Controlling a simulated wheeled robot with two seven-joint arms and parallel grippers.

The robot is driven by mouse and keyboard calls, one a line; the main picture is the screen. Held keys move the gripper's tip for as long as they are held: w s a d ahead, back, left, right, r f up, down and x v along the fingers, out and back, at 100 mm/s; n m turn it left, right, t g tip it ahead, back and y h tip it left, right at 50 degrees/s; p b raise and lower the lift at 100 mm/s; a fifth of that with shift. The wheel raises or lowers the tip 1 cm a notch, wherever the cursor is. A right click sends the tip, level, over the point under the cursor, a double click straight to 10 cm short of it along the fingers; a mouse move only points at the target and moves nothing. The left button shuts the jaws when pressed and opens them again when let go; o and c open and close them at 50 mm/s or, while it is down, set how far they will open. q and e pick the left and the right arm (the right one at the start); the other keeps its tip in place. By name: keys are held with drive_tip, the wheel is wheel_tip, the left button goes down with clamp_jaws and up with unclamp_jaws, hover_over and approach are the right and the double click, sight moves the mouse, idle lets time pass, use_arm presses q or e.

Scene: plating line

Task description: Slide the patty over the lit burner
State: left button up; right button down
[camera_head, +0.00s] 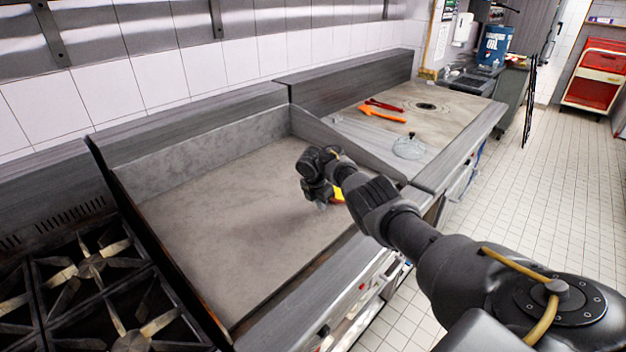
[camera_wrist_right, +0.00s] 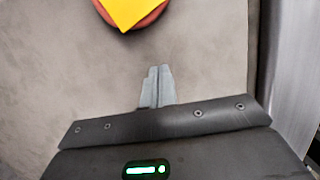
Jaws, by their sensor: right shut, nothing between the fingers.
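The patty (camera_wrist_right: 157,15) is a round reddish-brown disc with a yellow cheese slice (camera_wrist_right: 128,12) on top, cut off by the top edge of the right wrist view. In the head view a bit of yellow (camera_head: 338,194) shows on the griddle (camera_head: 215,225), mostly hidden by my right arm. My right gripper (camera_head: 321,206) is low over the griddle, beside the patty. Its fingers (camera_wrist_right: 157,86) are shut and empty, with a gap to the patty. My left gripper is not in view. No flame is visible on the burners I see.
A gas stove with burner grates (camera_head: 92,265) adjoins the griddle at the left. Raised walls border the griddle at left, back and right. On the right-hand counter lie orange tongs (camera_head: 382,114), red tongs (camera_head: 384,104) and a clear glass lid (camera_head: 409,147). Most of the griddle is bare.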

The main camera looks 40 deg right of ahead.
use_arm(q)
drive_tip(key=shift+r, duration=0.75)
use_arm(e)
drive_tip(key=v, duration=1)
